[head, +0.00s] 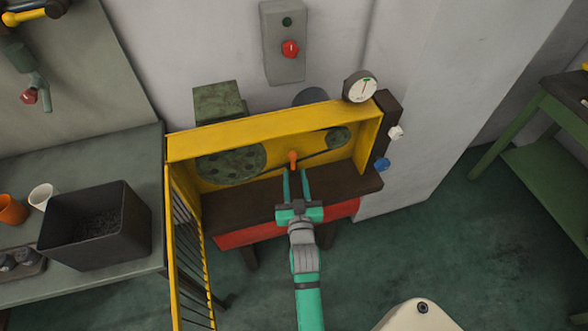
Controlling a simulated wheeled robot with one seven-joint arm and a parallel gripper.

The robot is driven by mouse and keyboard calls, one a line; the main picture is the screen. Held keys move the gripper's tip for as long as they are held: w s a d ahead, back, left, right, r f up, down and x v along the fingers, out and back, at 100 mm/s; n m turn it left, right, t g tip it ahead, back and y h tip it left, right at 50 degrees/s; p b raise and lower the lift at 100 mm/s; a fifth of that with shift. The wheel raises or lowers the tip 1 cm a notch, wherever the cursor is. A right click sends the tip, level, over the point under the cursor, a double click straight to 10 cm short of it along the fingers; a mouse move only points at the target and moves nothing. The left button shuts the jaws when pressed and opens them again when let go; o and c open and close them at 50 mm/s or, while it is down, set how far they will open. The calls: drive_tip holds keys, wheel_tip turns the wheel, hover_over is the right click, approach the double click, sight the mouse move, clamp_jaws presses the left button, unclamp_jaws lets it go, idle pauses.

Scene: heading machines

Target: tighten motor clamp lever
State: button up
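The orange clamp lever (293,157) stands up inside the yellow machine housing (240,140), between the large green pulley (232,163) and the small pulley (337,138). My gripper (296,173) reaches in from the front, over the dark ledge. Its two green fingers are apart, with a gap between them. The lever shows just beyond the fingertips, in line with the gap. Whether the fingers touch the lever I cannot tell. The lever's lower end is hard to make out. A dark belt runs between the pulleys behind it.
The yellow barred guard (190,255) hangs open at the left of the housing. A round gauge (360,87) sits on its top right corner. A grey box with a red knob (290,49) is on the wall. A bench with a black bin (95,224) stands left.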

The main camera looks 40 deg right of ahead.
drive_tip(key=v, duration=0.5)
drive_tip(key=shift+s+a+r, duration=0.1)
drive_tip(key=shift+s+a, duration=0.05)
drive_tip(key=shift+s, duration=0.15)
drive_tip(key=s+a+f+n+y, duration=0.1)
drive_tip(key=s+a+n+y, duration=0.1)
drive_tip(key=s+a, duration=0.45)
drive_tip(key=s+a+f+n+t+y, duration=0.1)
drive_tip(key=s+a+y, duration=0.25)
drive_tip(key=a, duration=0.65)
drive_tip(key=s+a+f+n+y, duration=0.1)
drive_tip(key=s+a+n+y, duration=0.1)
drive_tip(key=s+a, duration=0.5)
drive_tip(key=s+a+r+n+y, duration=0.1)
drive_tip(key=s+a+r+y, duration=0.1)
drive_tip(key=s+a, duration=0.4)
drive_tip(key=shift+s+a+r+n, duration=0.3)
drive_tip(key=shift+a+r, duration=0.25)
drive_tip(key=shift+r, duration=0.2)
drive_tip(key=shift+w+d, duration=0.1)
drive_tip(key=shift+d, duration=0.05)
